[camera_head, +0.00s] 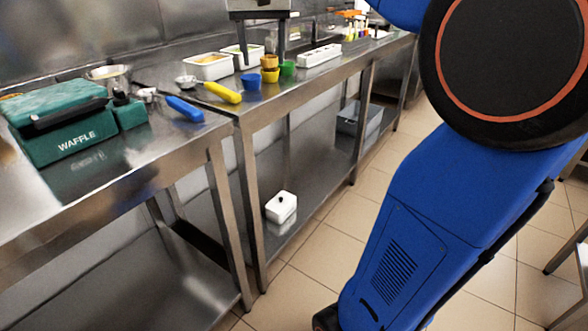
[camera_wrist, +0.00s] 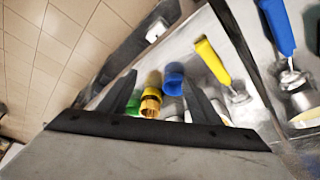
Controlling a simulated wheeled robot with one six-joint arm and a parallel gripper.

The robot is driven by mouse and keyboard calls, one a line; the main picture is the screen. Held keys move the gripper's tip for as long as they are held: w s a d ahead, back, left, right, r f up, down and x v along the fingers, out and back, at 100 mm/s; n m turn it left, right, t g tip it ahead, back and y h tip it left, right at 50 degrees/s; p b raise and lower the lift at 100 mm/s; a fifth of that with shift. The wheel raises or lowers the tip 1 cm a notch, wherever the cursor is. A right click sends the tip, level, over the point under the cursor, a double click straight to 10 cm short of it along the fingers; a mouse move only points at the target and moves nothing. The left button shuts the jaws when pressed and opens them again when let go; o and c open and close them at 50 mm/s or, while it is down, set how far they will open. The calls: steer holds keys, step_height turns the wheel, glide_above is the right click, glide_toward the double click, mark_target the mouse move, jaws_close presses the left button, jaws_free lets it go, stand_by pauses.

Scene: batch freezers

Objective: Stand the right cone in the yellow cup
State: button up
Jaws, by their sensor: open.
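The yellow cup (camera_head: 271,76) stands on the steel counter between a blue cup (camera_head: 250,83) and a green cup (camera_head: 288,69). A tan-brown piece (camera_head: 269,61), which looks like a cone, shows directly at or behind the yellow cup. In the wrist view the tan piece (camera_wrist: 150,104) overlaps the yellow cup (camera_wrist: 154,79); I cannot tell whether it is inside. No separate right cone is clear to me. My gripper (camera_wrist: 161,76) is open, its dark fingers apart on either side of the cups in the picture, with nothing held. It is out of the head view.
A yellow-handled scoop (camera_head: 221,92) and a blue-handled scoop (camera_head: 185,109) lie on the counters left of the cups. White tubs (camera_head: 208,67) stand behind, a white rack (camera_head: 319,55) to the right. A green WAFFLE box (camera_head: 65,125) is at the left.

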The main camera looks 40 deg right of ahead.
steer(key=s+a+f+n+y, duration=0.1)
steer(key=s+a+f+n, duration=0.2)
steer(key=s+f, duration=1)
steer(key=s+a+f+n+t+y, duration=0.1)
steer(key=s+a+f+n, duration=0.2)
steer(key=s+f, duration=1)
steer(key=a+f, duration=0.2)
steer(key=a, duration=0.1)
steer(key=shift+s+a+f, duration=0.2)
